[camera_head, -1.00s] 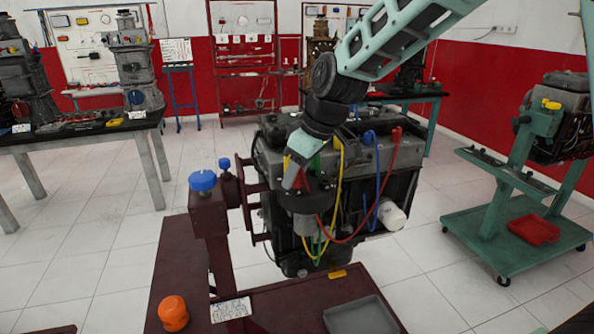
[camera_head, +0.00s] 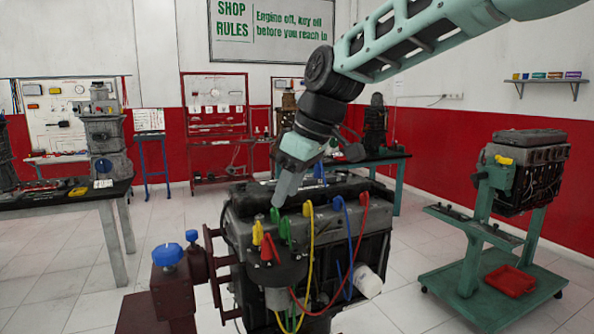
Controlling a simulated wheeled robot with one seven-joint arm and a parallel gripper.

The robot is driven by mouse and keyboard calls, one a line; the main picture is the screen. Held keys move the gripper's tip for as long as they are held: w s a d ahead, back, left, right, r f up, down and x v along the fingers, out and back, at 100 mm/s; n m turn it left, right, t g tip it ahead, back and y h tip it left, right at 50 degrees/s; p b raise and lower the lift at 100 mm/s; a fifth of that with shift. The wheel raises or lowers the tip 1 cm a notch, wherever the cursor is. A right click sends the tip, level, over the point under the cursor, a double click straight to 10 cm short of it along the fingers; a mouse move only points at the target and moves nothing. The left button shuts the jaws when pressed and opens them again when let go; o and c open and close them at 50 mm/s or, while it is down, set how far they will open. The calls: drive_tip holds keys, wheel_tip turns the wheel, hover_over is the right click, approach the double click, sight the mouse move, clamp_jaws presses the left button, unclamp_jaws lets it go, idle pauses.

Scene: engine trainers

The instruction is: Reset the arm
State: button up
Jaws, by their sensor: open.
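My gripper (camera_head: 280,200) hangs from my arm at the middle of the head view, pointing down over the near engine (camera_head: 340,214). It is open. I see nothing held between its fingers. Just below and beside its tip are green, yellow and red lead plugs (camera_head: 266,247) on the engine's dark cap. Yellow, blue and red leads arch over the engine's front. I cannot tell whether the fingertips touch anything.
A maroon stand with a blue knob (camera_head: 167,254) holds the engine at its left. A green wheeled stand (camera_head: 470,270) with another engine (camera_head: 522,170) and a red tray (camera_head: 510,280) is at right. A workbench (camera_head: 80,195) stands at left. Floor between is clear.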

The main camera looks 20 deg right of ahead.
drive_tip(key=v, duration=0.4)
drive_tip(key=s+a+f+g, duration=0.2)
drive_tip(key=s+a+f, duration=0.6)
drive_tip(key=s+f, duration=0.25)
drive_tip(key=s+f+m+g+h, duration=0.1)
drive_tip(key=s+f+h, duration=0.1)
drive_tip(key=s+f, duration=0.9)
drive_tip(key=s, duration=0.4)
drive_tip(key=shift+s+d+h, duration=0.15)
drive_tip(key=shift+d+h, duration=0.05)
drive_tip(key=shift+h, duration=0.1)
